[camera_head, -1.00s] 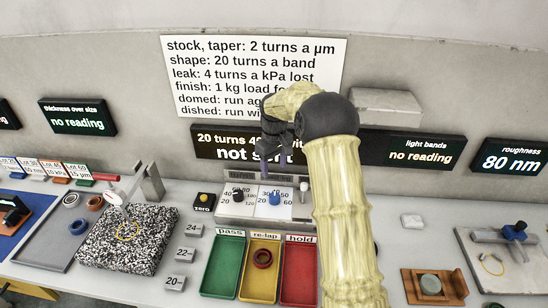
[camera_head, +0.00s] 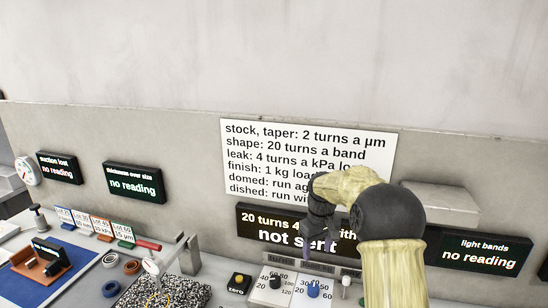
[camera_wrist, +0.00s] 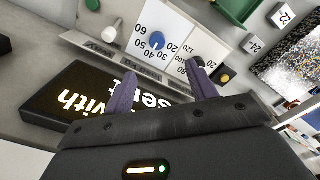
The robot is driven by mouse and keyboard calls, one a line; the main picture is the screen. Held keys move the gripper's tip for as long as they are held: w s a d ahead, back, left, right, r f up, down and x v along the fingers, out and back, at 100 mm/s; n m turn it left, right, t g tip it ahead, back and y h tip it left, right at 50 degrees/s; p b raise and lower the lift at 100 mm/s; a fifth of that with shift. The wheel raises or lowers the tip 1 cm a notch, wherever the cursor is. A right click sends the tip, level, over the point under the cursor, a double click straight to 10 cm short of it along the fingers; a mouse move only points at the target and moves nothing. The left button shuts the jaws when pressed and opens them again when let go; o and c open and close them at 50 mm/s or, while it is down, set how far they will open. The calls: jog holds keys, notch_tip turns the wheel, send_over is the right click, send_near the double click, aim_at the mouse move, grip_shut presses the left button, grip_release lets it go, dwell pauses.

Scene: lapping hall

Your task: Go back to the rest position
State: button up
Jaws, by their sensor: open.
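My gripper (camera_wrist: 165,82) is open in the wrist view, with its two purple fingers apart and nothing between them. Beyond the fingers is the dial panel (camera_wrist: 182,28) with a blue knob (camera_wrist: 157,41) and a black knob. In the head view my gripper (camera_head: 306,246) hangs in front of the "not sent" display (camera_head: 252,226), above the dial panel (camera_head: 270,296), and is partly hidden by my own arm.
A white rule sign (camera_head: 300,140) stands on the back wall, with a grey box (camera_head: 440,196) to its right. A "light bands" display (camera_head: 478,250) is at the right. The speckled plate (camera_head: 190,291), blue mat (camera_head: 30,284) and yellow zero button (camera_head: 239,280) are on the bench.

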jog(key=s+m+t, duration=0.2)
jog(key=s+m, duration=0.3)
jog(key=s, duration=2.3)
jog(key=shift+d+f+p, duration=0.2)
jog(key=shift+f+p, duration=0.1)
jog(key=shift+f, duration=0.05)
